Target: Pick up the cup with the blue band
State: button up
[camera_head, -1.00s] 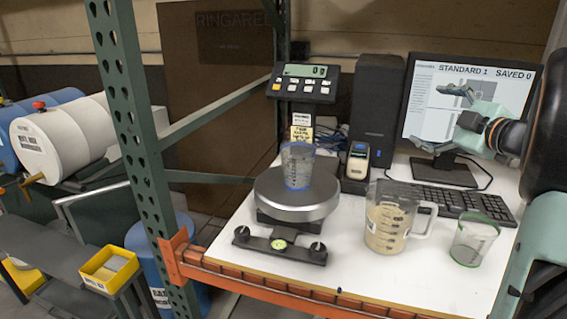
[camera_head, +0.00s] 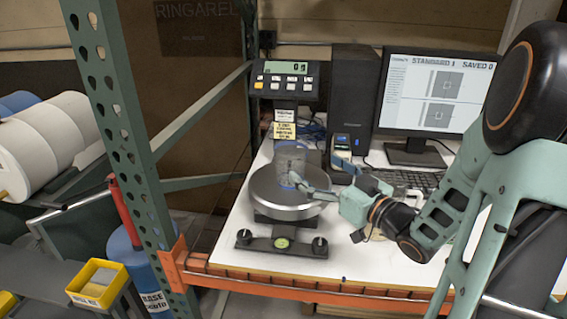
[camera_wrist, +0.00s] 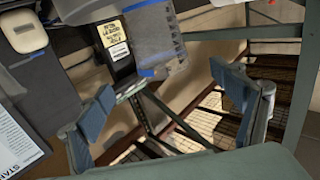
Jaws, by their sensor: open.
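The clear cup with the blue band (camera_head: 291,158) stands upright on the round pan of the scale (camera_head: 283,203). It also shows in the wrist view (camera_wrist: 155,38), beyond my fingertips and towards the top of the picture. My gripper (camera_head: 304,178) is at the cup's right side in the head view, and its fingers partly cover the cup there. In the wrist view my gripper (camera_wrist: 168,95) is open, with its two blue fingertips wide apart and nothing between them. I cannot tell whether a finger touches the cup.
The scale's display (camera_head: 285,79) stands behind the pan. A handheld device (camera_head: 341,153), a dark speaker (camera_head: 352,100), a monitor (camera_head: 433,95) and a keyboard (camera_head: 408,180) are behind my gripper. A green rack post (camera_head: 120,130) stands left.

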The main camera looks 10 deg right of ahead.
aim_at(303, 159)
jog(key=x, duration=0.7)
jog(key=p+x, duration=0.1)
jog(key=x, duration=0.1)
jog(key=shift+w+a+r, duration=0.2)
jog(key=shift+w+a, duration=0.1)
jog(key=shift+a, duration=0.05)
jog(key=c, duration=1)
jog(key=shift+r, duration=0.2)
